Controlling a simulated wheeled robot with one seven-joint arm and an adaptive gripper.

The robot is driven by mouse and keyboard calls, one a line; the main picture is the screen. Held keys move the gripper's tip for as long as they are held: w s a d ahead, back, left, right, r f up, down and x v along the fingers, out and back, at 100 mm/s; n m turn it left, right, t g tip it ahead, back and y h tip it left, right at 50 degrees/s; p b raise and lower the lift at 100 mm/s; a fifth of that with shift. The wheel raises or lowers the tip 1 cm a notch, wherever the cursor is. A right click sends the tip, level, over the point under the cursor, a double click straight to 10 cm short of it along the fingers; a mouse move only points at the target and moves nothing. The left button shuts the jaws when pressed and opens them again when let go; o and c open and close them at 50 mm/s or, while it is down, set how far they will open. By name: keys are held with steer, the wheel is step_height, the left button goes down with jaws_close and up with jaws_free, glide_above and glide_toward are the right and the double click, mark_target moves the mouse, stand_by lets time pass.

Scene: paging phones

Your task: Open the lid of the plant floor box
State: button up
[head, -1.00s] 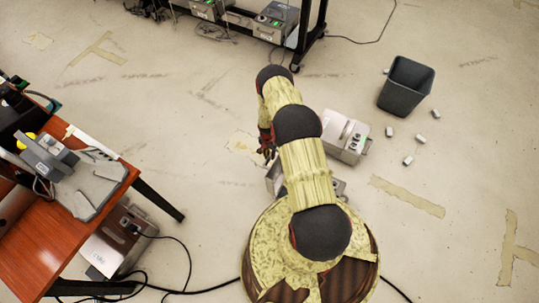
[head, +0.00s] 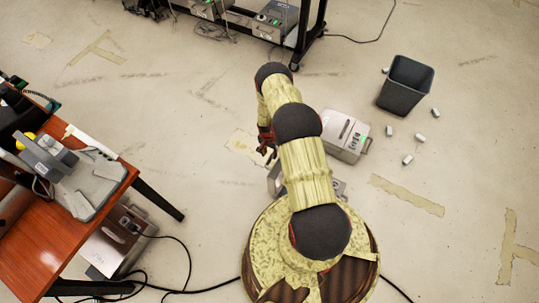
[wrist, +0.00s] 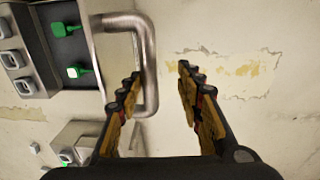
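A grey metal box (head: 274,178) sits on the floor, largely hidden under my arm in the head view. In the wrist view, a near box has a dark panel (wrist: 70,40) with green switches and a thick metal handle (wrist: 149,60). I cannot read a label that marks either box as the plant floor box. My gripper (wrist: 160,72) is open; the handle's outer bar lies between its fingers in the picture, closer to the left finger. I cannot tell whether they touch. In the head view my gripper (head: 268,147) is partly hidden by the arm.
Another grey box (head: 346,136) stands just right of my arm. A dark bin (head: 405,86) with several small pale blocks around it stands farther right. A wooden desk (head: 60,235) is at left, and a black rack (head: 300,45) is at the back. Cables cross the floor.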

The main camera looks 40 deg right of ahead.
step_height(320, 180, up, 11)
steer(key=shift+w+a, duration=0.15)
steer(key=shift+w, duration=0.2)
stand_by(0.5)
steer(key=s+a+r+n+g+y, duration=0.1)
steer(key=s+a+r+n+g, duration=0.2)
steer(key=s, duration=0.5)
steer(key=s+a+r+n+t+p, duration=0.1)
steer(key=a+r+n, duration=0.25)
steer(key=r, duration=1.25)
steer(key=s+a+r+n, duration=0.1)
steer(key=a+r+n, duration=0.3)
steer(key=r, duration=1.2)
steer(key=s+a+r+n+t+p, duration=0.1)
steer(key=a+r, duration=0.4)
steer(key=r, duration=0.6)
steer(key=s+a+r+n+t+p, duration=0.1)
steer(key=s+a+r+t, duration=0.3)
steer(key=r, duration=0.8)
steer(key=s+a+r+n+t+p, duration=0.1)
steer(key=s+a+r+t, duration=0.2)
steer(key=s+a+r, duration=0.3)
step_height(320, 180, up, 6)
steer(key=shift+a+f+h, duration=0.25)
steer(key=shift+a+h, duration=0.15)
steer(key=shift+a, duration=0.15)
